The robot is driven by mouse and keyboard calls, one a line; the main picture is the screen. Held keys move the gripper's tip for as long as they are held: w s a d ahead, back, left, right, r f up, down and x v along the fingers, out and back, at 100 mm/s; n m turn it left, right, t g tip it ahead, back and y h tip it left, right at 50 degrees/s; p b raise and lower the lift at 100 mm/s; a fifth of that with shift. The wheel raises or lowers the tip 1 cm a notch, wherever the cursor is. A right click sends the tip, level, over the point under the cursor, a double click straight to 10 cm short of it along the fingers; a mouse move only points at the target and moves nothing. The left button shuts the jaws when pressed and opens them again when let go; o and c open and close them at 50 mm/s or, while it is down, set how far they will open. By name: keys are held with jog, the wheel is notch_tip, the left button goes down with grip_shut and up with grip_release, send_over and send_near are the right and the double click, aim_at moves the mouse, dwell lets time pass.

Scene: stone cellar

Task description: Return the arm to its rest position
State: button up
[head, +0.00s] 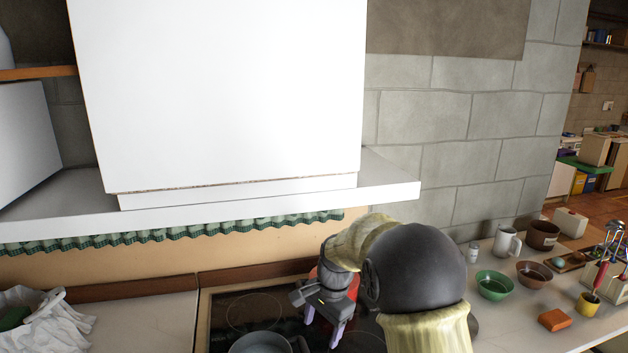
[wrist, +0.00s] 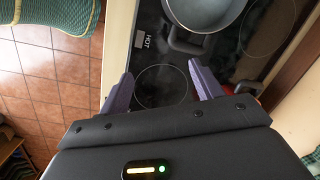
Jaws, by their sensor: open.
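My gripper (head: 326,332) is over the black cooktop (head: 229,308), below the white hood, with its fingers pointing down. In the wrist view my gripper (wrist: 158,88) has its two purple fingers spread apart. Nothing is between them except the view of a burner ring on the cooktop (wrist: 150,118) below. A grey pot (head: 262,343) stands on the cooktop left of my gripper in the head view. It also shows at the top of the wrist view, where the pot (wrist: 203,12) is apart from the fingers. My arm is bent in front of the counter and hides part of the cooktop.
A white hood (head: 225,90) with a ledge (head: 390,188) hangs above the cooktop. On the right counter stand a green bowl (head: 494,286), a brown bowl (head: 534,274), a white mug (head: 506,241) and an orange block (head: 554,320). A white cloth (head: 50,325) lies at left.

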jog(key=s+d+n+t+h, duration=0.1)
jog(key=s+d+n, duration=0.3)
jog(key=s, duration=0.6)
jog(key=s+d+n+t, duration=0.1)
jog(key=s+d+n, duration=0.4)
jog(key=s+d, duration=0.4)
jog(key=shift+s+d+f+h, duration=0.3)
jog(key=shift+s+f+h, duration=0.1)
jog(key=shift+s, duration=0.5)
dwell(1.2)
